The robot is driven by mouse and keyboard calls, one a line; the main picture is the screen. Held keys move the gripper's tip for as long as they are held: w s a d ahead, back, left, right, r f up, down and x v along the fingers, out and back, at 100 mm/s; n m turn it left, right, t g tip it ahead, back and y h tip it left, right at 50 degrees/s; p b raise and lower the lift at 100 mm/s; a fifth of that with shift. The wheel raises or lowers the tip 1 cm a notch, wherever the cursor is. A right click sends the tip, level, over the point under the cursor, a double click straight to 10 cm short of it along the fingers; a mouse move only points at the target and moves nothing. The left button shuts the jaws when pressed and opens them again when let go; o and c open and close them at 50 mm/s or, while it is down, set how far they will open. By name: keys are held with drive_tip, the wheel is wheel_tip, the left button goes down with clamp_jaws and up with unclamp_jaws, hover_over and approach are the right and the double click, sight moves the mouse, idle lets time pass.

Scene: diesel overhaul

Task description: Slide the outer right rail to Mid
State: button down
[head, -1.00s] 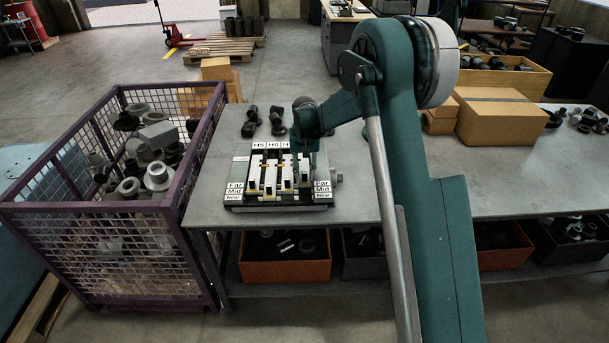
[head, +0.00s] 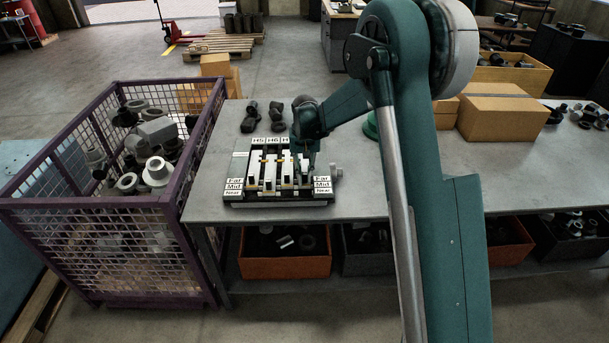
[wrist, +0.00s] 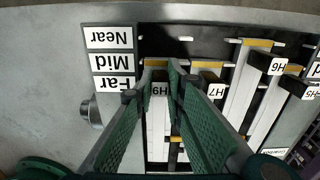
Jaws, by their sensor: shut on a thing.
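The slide panel (head: 232,199) sits on the bench, with Far, Mid and Near labels at both sides. It carries several white rails with black handles. The outer right rail carries the H9 handle (wrist: 158,89), which shows leftmost in the upside-down wrist view. My gripper (wrist: 159,72) has its green fingers on both sides of this handle, shut on it. The handle appears about level with the Far label (wrist: 113,86), close to its border with Mid (wrist: 112,62); the slant makes this uncertain. In the head view my gripper (head: 304,160) hides part of that rail.
The H7 handle (wrist: 210,88) stands close beside my gripper, with H6 (wrist: 268,64) farther along. A round knob (head: 336,171) sticks out at the panel's right. Dark parts (head: 250,117) lie behind the panel. A purple mesh cage (head: 90,203) stands left of the bench.

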drive_tip(key=c, duration=2.4)
unclamp_jaws()
drive_tip(key=shift+o, duration=0.2)
drive_tip(key=shift+r, duration=0.1)
wheel_tip(320, 180, up, 12)
